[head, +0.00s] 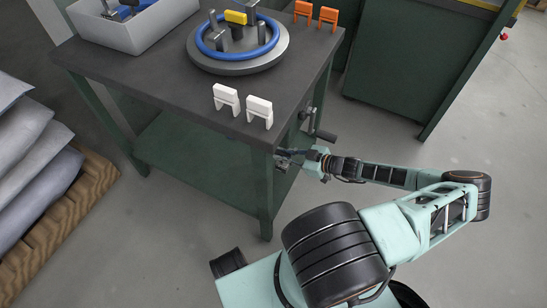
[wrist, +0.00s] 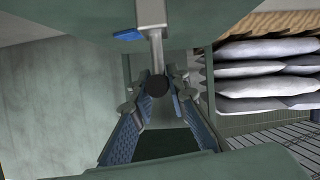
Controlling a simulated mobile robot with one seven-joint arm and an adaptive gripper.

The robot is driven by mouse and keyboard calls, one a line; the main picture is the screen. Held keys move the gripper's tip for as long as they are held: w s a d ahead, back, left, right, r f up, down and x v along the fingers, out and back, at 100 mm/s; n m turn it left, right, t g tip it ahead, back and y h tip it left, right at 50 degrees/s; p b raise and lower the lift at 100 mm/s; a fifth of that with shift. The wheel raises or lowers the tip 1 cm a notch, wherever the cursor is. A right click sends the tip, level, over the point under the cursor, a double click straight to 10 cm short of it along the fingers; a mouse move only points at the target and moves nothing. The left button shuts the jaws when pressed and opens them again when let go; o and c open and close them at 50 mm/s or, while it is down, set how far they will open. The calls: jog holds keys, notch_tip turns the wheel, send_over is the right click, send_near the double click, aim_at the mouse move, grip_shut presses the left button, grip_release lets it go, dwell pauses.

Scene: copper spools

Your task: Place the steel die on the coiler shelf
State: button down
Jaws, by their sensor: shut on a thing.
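My gripper (head: 283,156) is low at the near right corner of the dark table, below its top and close to the leg. In the wrist view its blue-padded fingers (wrist: 160,88) converge on a dark round piece (wrist: 157,84) at the lower end of a grey bar (wrist: 151,20). I cannot tell whether this piece is the steel die. No other thing in view is clearly the die. A green lower shelf (head: 180,143) lies under the table that carries the coil; it may be the coiler shelf.
A round plate (head: 238,68) with a blue ring (head: 206,42) stands on the table (head: 150,75). White clips (head: 226,98), orange clips (head: 328,17) and a grey bin (head: 126,37) are there too. A crank (head: 325,135) juts from the right side. Sacks (head: 20,130) lie left.

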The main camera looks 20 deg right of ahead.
jog(key=shift+w+a, duration=0.45)
jog(key=shift+w, duration=0.2)
jog(key=shift+w+a, duration=0.45)
jog(key=shift+w, duration=0.2)
jog(key=shift+w+a+f+b, duration=0.1)
jog(key=shift+w+f+b, duration=0.05)
jog(key=shift+f+b, duration=0.6)
jog(key=shift+w+f+b, duration=0.1)
jog(key=shift+f+b, duration=0.35)
jog(key=shift+f, duration=0.45)
jog(key=shift+f, duration=0.15)
jog(key=c, duration=1.9)
grip_release()
jog(key=p+v, duration=0.3)
jog(key=v, duration=0.9)
